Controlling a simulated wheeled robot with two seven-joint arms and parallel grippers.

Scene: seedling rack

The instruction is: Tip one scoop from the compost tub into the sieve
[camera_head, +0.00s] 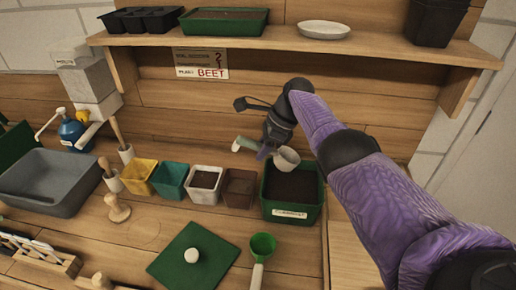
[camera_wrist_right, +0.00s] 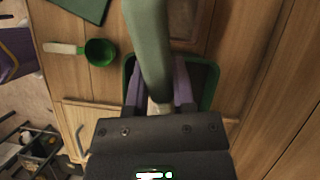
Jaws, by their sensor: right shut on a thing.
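My right gripper (camera_head: 266,152) is shut on a grey-green scoop, whose handle (camera_head: 245,143) and pale cup (camera_head: 287,157) stick out either side of it. In the right wrist view the gripper's purple fingers (camera_wrist_right: 160,95) flank the scoop (camera_wrist_right: 150,45). The scoop is held above the back edge of the green compost tub (camera_head: 311,212), which holds dark compost. I cannot tell whether the cup holds any. The small round green sieve (camera_head: 262,243), with a pale handle, lies on the bench left of and nearer than the tub; it also shows in the right wrist view (camera_wrist_right: 100,52). My left gripper is out of view.
Yellow, teal, white and brown pots (camera_head: 205,185) line up left of the tub. A green mat (camera_head: 190,262) with a white knob lies left of the sieve. A grey basin (camera_head: 50,178) stands far left. A shelf (camera_head: 270,38) overhangs the back.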

